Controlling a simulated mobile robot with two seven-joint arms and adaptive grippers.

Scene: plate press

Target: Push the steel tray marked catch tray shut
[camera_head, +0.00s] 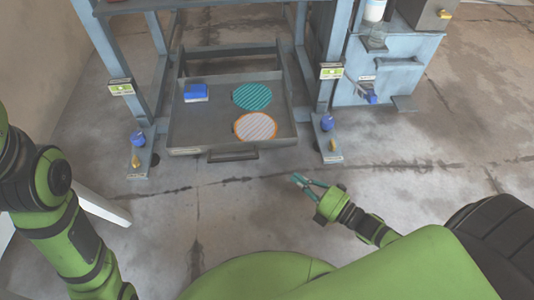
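The steel tray (205,134) is pulled out toward me from the blue-grey press frame, low near the floor. Its front has a dark bar handle (233,156). In it lie a blue box (195,92), a teal patterned disc (252,97) and a striped disc with an orange rim (255,127). Any marking on the tray is too small to read. My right gripper (298,182) is in front of the tray, right of the handle and apart from it; its fingers look parted and empty. My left arm shows at the left edge, but its gripper is out of view.
Frame legs with labels (121,88) and feet with blue knobs (327,123) stand on both sides of the tray. A blue cabinet (410,73) stands at the right. A white bar (102,207) is at the left. The concrete floor before the tray is clear.

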